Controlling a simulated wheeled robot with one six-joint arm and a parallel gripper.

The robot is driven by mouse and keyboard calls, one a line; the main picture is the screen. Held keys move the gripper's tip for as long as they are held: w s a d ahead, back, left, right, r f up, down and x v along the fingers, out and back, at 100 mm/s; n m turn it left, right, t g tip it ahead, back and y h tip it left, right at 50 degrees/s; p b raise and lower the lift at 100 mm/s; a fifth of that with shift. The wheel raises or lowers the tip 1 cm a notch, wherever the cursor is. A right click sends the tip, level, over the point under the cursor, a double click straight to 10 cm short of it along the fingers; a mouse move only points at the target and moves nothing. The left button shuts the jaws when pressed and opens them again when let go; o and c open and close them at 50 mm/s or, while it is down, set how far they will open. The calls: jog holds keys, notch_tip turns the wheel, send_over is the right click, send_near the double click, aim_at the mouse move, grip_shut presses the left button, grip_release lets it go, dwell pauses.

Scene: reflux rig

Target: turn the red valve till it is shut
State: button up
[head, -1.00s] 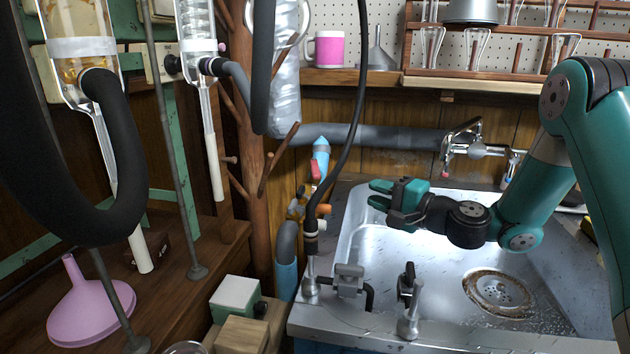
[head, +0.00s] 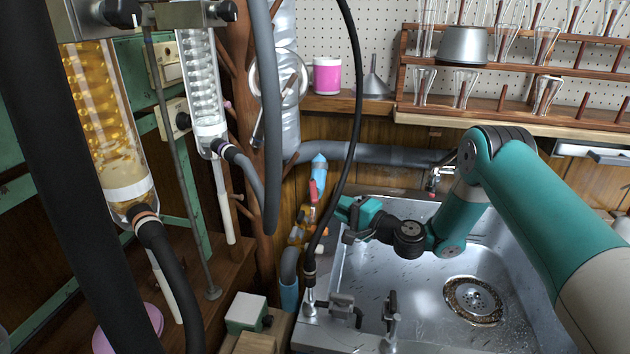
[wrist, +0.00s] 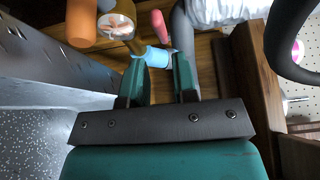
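The red valve (head: 313,190) is a small red lever on the pipework at the left rear of the sink, just below a light blue fitting (head: 318,165). In the wrist view the red valve (wrist: 158,24) lies beyond the fingertips, roughly in line with the gap. My gripper (head: 345,208) is just right of the valve in the head view. In the wrist view its two green fingers (wrist: 158,65) are apart with nothing gripped between them; the light blue fitting (wrist: 150,56) shows through the gap. I cannot tell the exact distance to the lever.
An orange handle (head: 308,211) sits just below the red valve, and shows at upper left in the wrist view (wrist: 82,22). A black hose (head: 352,110) hangs close to the valve. Grey pipe (head: 380,153) runs behind. The sink (head: 400,285) is open space below.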

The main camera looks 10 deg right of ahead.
aim_at(315, 193)
jog(key=p+x, duration=0.1)
jog(key=x, duration=0.8)
jog(key=shift+f, duration=0.1)
grip_shut()
